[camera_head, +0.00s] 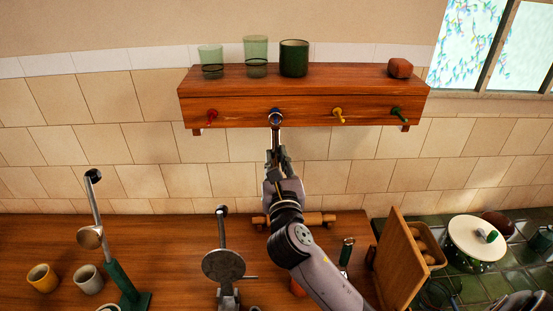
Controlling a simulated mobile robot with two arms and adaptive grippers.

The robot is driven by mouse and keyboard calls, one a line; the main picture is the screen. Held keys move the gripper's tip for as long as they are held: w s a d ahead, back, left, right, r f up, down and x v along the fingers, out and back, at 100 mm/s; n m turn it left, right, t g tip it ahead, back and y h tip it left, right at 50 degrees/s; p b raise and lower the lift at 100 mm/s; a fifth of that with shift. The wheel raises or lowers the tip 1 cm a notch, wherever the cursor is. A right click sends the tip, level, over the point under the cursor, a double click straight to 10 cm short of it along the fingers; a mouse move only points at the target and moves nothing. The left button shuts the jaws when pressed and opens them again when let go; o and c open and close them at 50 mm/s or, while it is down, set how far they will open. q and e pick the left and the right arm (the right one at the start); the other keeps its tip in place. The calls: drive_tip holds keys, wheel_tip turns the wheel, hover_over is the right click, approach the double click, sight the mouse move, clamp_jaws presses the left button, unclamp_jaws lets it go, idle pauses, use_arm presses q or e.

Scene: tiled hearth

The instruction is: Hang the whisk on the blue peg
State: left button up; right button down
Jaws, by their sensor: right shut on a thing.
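The blue peg (276,112) sits on the front of the wooden wall shelf, second from the left in a row of coloured pegs. My right gripper (276,152) is raised in front of the wall just below this peg. It is shut on a slim upright thing, which I take to be the whisk (275,126). The top of the whisk overlaps the blue peg in the picture. I cannot tell whether its loop is around the peg or only in front of it. The rest of the whisk is hidden by my gripper and arm. My left gripper is not in view.
A red peg (211,116), yellow peg (338,115) and green peg (399,115) flank it. Glasses and a green mug (294,58) stand on the shelf (346,76). Below are a rolling pin (315,218), a levered stand (121,281), a leaning board (399,262) and a pot (470,247).

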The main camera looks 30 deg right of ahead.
idle(0.4)
drive_tip(key=c, duration=1.4)
unclamp_jaws()
drive_tip(key=shift+c, duration=0.2)
drive_tip(key=shift+s, duration=0.15)
drive_tip(key=shift+v, duration=2.05)
drive_tip(key=shift+s+a, duration=0.1)
drive_tip(key=shift+a, duration=0.05)
drive_tip(key=v, duration=1.2)
